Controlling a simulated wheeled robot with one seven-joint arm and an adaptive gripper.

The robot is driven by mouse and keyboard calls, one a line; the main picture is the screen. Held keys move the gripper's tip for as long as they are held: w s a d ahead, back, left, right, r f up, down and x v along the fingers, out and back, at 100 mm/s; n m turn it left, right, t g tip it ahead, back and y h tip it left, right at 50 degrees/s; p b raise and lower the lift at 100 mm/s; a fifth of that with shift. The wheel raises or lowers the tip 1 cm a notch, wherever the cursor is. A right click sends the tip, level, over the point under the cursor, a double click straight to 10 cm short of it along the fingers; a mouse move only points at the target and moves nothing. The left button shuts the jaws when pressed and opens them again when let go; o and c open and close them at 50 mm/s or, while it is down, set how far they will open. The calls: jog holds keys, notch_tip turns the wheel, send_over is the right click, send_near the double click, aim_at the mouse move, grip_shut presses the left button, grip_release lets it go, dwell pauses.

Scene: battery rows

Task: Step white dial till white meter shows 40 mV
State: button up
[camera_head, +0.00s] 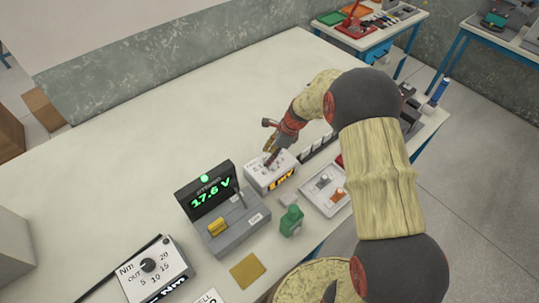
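The white meter (257,178) is a small white box near the middle of the table. Its orange front display (283,179) shows what looks like one digit followed by "mV"; the digit is too small to read surely. My gripper (270,157) points down at the top of this box, with its fingertips at or just above the top face. I cannot tell whether they touch it. The dial on the box is not clear to see, as the fingers cover part of the top. Whether the fingers are open or shut does not show.
A dark grey tester (232,225) reading "17.6 V" stands just left of the meter. A green bottle-like item (291,221) and a pale tray (325,208) with small parts are close by. A white "Nm" dial box (150,270) lies at lower left. The table's back left is clear.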

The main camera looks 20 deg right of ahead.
jog(key=c, duration=1)
jog(key=shift+o, duration=0.2)
jog(key=n+g+p, duration=0.1)
jog(key=n, duration=0.2)
jog(key=shift+w+n+y+p, duration=0.1)
jog(key=shift+n+y+p, duration=0.2)
jog(key=n+g+p, duration=0.1)
jog(key=n+g, duration=0.1)
jog(key=n, duration=0.2)
jog(key=shift+w+n, duration=0.15)
jog(key=shift+n, duration=0.55)
jog(key=o, duration=1.1)
jog(key=shift+o, duration=0.3)
jog(key=shift+r, duration=0.1)
